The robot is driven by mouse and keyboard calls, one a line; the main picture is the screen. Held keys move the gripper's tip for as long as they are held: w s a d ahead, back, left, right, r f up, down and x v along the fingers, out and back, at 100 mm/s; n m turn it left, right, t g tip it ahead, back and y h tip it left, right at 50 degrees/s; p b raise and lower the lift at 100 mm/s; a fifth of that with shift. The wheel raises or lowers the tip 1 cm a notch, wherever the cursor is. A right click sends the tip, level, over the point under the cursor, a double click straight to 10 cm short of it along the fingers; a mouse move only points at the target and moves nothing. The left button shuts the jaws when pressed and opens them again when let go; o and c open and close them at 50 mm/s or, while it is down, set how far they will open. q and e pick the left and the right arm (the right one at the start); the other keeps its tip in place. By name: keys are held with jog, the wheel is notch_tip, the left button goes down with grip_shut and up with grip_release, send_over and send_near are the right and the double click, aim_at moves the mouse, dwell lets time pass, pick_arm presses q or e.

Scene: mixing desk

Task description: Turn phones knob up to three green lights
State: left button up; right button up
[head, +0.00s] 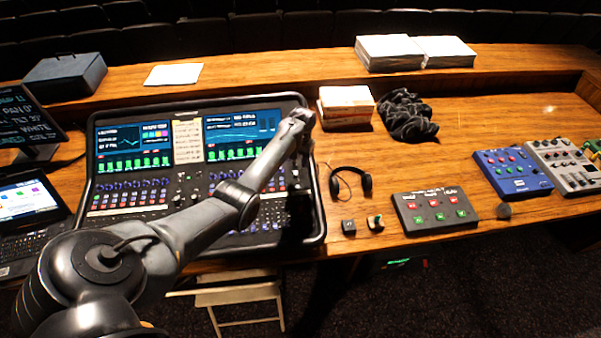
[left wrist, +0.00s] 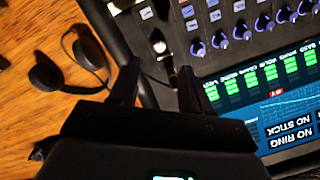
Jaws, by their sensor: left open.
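The mixing desk (head: 205,185), a black console with two lit screens and rows of blue knobs, lies at left in the head view. My left arm reaches over its right side. The left gripper (left wrist: 159,66) is open and empty, its two dark fingers pointing at the panel's edge strip in the left wrist view. A small dark knob with a pale top (left wrist: 158,43) sits just beyond and between the fingertips, apparently not gripped. I cannot read its label, so I cannot tell if it is the phones knob. I cannot make out its green lights. My right gripper is not in view.
Black headphones (head: 351,183) lie on the wood right of the desk; they also show in the left wrist view (left wrist: 68,62). A white-topped box (head: 346,106) and a dark cloth heap (head: 407,116) stand behind. A button box (head: 434,210) is farther right.

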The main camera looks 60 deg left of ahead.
aim_at(296, 173)
pick_arm(q)
jog(key=f, duration=0.2)
jog(key=f+b, duration=0.1)
jog(key=f, duration=0.2)
jog(key=f+b, duration=0.1)
jog(key=f, duration=0.2)
jog(key=shift+s+a, duration=0.2)
jog(key=shift+a, duration=0.15)
grip_shut()
